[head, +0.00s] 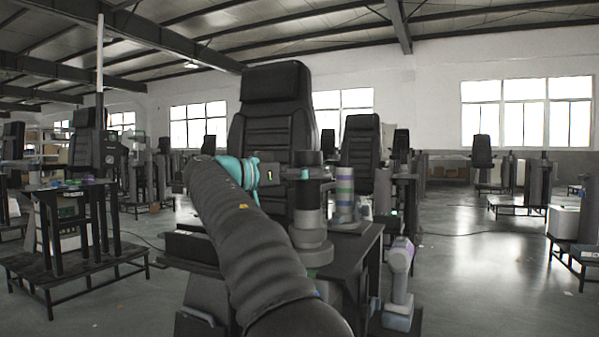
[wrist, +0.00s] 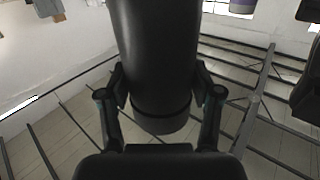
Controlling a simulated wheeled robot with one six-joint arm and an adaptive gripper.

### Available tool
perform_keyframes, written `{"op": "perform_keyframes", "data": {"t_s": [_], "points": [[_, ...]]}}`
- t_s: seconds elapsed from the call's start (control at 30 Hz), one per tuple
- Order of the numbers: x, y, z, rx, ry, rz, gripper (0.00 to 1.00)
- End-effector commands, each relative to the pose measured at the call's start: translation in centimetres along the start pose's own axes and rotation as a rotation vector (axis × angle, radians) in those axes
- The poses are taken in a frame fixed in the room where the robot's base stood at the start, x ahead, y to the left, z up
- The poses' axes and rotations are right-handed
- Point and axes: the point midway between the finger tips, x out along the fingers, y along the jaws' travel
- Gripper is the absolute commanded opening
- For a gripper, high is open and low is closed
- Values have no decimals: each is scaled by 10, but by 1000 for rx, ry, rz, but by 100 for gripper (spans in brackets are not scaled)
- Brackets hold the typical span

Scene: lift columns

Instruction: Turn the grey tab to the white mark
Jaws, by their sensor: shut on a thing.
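A dark upright column (head: 308,218) with a wider grey collar below stands on a black table in the middle of the head view. My gripper (head: 305,173) reaches its upper part from the left. In the wrist view, my gripper (wrist: 158,85) is shut on a black cylinder (wrist: 155,50), with one finger on each side of it. This cylinder appears to be the top part of the column. I cannot make out the grey tab or the white mark in either view.
A grey cylinder with coloured bands (head: 345,196) stands close to the right of the column. A black seat (head: 273,110) rises behind. A grey-white device (head: 399,275) stands at the lower right. Open floor (head: 480,270) lies farther right.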

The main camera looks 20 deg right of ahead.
Motion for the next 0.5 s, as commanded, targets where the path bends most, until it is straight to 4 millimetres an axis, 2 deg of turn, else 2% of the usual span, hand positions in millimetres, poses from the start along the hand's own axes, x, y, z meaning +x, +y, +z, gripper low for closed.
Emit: {"op": "perform_keyframes", "data": {"t_s": [0.23,0.27,0.33,0.5], "points": [[0,-1,2,-3,-1,1,2],[1,-1,2,-3,-1,1,72],[2,0,2,-3,-1,3,89],[7,1,2,-2,0,10,90]]}}
